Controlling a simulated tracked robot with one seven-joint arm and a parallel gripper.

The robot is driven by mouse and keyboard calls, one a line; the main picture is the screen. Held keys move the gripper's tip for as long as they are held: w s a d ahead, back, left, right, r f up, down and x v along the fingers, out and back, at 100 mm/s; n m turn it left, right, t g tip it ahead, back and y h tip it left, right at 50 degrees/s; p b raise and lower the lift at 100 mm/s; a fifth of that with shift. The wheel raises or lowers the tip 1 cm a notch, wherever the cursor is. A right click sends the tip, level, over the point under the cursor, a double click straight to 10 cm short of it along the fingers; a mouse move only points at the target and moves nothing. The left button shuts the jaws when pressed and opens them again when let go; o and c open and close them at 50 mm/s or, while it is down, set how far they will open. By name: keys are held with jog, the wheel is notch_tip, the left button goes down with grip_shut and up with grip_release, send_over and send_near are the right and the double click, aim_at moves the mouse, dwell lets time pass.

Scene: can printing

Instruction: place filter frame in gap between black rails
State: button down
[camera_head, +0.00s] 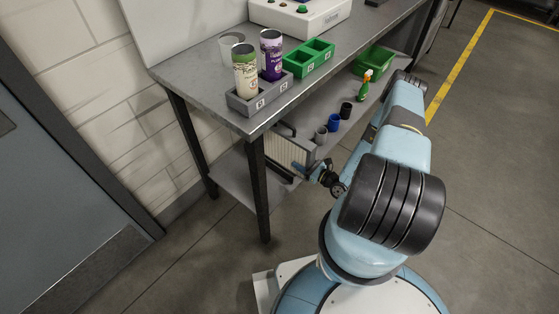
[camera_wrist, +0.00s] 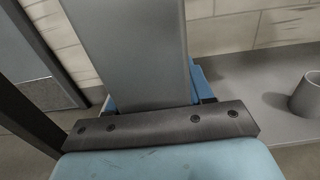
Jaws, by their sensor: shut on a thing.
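The filter frame (camera_head: 286,150), a pale pleated panel with a grey edge, is under the workbench top, above the lower shelf. My gripper (camera_head: 306,169), with blue fingers, is shut on its near right side. In the wrist view the frame's flat grey side (camera_wrist: 135,45) fills the middle, between my blue fingers (camera_wrist: 150,98). Dark strips (camera_head: 280,172) show beside the frame; I cannot tell whether these are the black rails, or whether the frame touches them.
The workbench (camera_head: 196,72) has a black front leg (camera_head: 258,190) left of the frame. Grey, blue and black cups (camera_head: 333,123) and a green spray bottle (camera_head: 364,86) stand on the lower shelf. Two cans in a grey holder (camera_head: 262,98) stand above.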

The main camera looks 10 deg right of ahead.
jog(key=w+f, duration=0.1)
jog(key=w, duration=0.1)
jog(key=w+a+f, duration=0.1)
jog(key=w, duration=0.1)
jog(key=w+a+f, duration=0.1)
jog(key=w, duration=0.1)
jog(key=shift+w+a+f, duration=0.3)
jog(key=shift+w+f, duration=0.5)
jog(key=shift+f, duration=0.7)
jog(key=shift+w+a+f, duration=0.25)
jog(key=shift+w+f, duration=0.6)
jog(key=shift+f, duration=0.65)
jog(key=shift+w+a+f, duration=0.3)
jog(key=shift+w+f, duration=0.5)
jog(key=shift+f, duration=0.7)
jog(key=shift+c, duration=2.2)
grip_release()
jog(key=v, duration=1.2)
jog(key=shift+s, duration=0.1)
